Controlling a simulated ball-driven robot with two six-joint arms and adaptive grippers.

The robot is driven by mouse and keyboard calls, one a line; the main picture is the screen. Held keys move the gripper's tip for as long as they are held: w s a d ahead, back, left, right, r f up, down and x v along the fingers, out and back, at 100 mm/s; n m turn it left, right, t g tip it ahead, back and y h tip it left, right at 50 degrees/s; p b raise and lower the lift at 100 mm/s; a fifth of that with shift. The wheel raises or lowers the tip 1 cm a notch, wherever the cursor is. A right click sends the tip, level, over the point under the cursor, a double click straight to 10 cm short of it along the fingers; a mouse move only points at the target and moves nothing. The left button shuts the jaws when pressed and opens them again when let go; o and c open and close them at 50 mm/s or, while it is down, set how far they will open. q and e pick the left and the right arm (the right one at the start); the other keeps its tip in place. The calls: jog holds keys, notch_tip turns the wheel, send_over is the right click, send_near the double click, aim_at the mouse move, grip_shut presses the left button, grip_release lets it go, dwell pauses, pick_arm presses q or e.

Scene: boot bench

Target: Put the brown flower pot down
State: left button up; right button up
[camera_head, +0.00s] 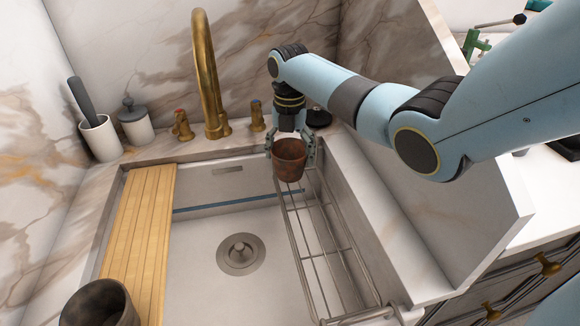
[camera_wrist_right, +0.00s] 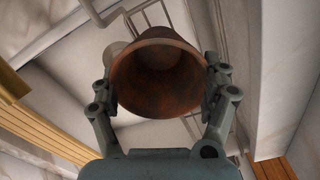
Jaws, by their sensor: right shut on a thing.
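The brown flower pot (camera_head: 289,161) is upright in the head view, over the far end of the wire rack on the right side of the sink. My right gripper (camera_head: 291,150) is shut on it, with one finger on each side. In the right wrist view the pot (camera_wrist_right: 158,75) sits between the two fingers of my right gripper (camera_wrist_right: 160,85), its open mouth toward the camera and its inside empty. I cannot tell whether the pot's base touches the rack. My left gripper is not in view.
A wire rack (camera_head: 326,250) lies along the sink's right side, its near part empty. A wooden board (camera_head: 137,225) covers the left side. The sink floor around the drain (camera_head: 240,254) is clear. A brass faucet (camera_head: 208,80) stands behind. Another dark brown pot (camera_head: 100,306) is at the lower left.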

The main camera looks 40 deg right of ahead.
notch_tip(320, 180, down, 3)
jog(key=b, duration=0.2)
jog(key=shift+f+b, duration=0.2)
jog(key=shift+b, duration=0.1)
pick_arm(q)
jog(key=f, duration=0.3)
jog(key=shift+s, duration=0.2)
pick_arm(e)
jog(key=shift+r, duration=0.2)
jog(key=shift+f, duration=0.45)
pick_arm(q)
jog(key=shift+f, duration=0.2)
pick_arm(e)
jog(key=o, duration=1.1)
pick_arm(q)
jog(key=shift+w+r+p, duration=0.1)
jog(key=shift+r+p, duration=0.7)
pick_arm(e)
notch_tip(320, 180, up, 13)
jog(key=shift+f, duration=0.1)
